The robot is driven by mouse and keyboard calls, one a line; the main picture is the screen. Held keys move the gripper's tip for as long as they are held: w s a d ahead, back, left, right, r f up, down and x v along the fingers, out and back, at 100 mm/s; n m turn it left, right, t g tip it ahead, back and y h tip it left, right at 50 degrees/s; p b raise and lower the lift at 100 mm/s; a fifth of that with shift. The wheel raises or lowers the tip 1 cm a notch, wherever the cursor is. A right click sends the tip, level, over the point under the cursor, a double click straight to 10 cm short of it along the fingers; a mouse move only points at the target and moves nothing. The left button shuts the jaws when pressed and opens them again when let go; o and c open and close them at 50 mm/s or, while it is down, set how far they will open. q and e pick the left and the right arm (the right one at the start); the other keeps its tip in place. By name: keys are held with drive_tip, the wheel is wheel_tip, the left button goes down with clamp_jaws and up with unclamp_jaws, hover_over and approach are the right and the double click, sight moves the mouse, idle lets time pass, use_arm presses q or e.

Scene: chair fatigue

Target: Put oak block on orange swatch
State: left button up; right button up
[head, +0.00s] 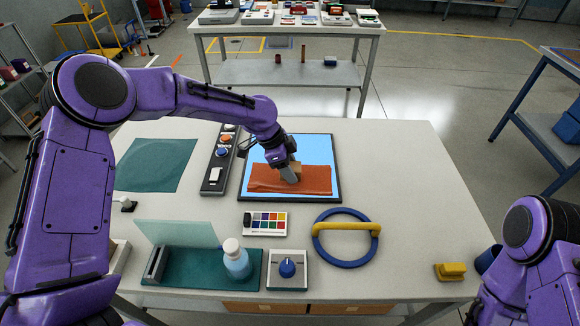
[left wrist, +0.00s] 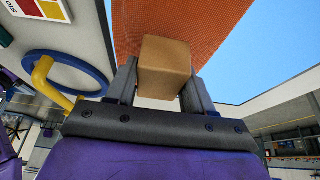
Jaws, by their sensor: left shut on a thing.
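The oak block (left wrist: 165,68) is a tan wooden cube between the two fingers of my left gripper (left wrist: 162,88) in the left wrist view. In the head view the left gripper (head: 290,175) is over the orange swatch (head: 265,180), and the block (head: 296,170) shows partly behind the fingers. The swatch is an orange cloth on the blue-faced, dark-framed board (head: 290,146); it also shows behind the block in the left wrist view (left wrist: 215,25). I cannot tell whether the block touches the cloth. My right arm is at the lower right; its gripper is not visible.
A dark button panel (head: 212,178) stands left of the board. A colour palette (head: 265,223), a blue ring with a yellow bar (head: 347,226), a bottle (head: 236,262) and a blue knob box (head: 287,270) are nearer. A green cloth (head: 155,164) lies left. The table's right side is mostly clear.

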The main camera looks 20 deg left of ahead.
use_arm(q)
drive_tip(key=shift+f+b, duration=0.35)
drive_tip(key=shift+f, duration=0.4)
idle(0.5)
drive_tip(key=o, duration=1.1)
drive_tip(key=shift+o, duration=0.2)
drive_tip(key=shift+r, duration=0.1)
drive_tip(key=b+v, duration=0.1)
drive_tip(key=v, duration=0.9)
drive_tip(key=shift+r, duration=0.3)
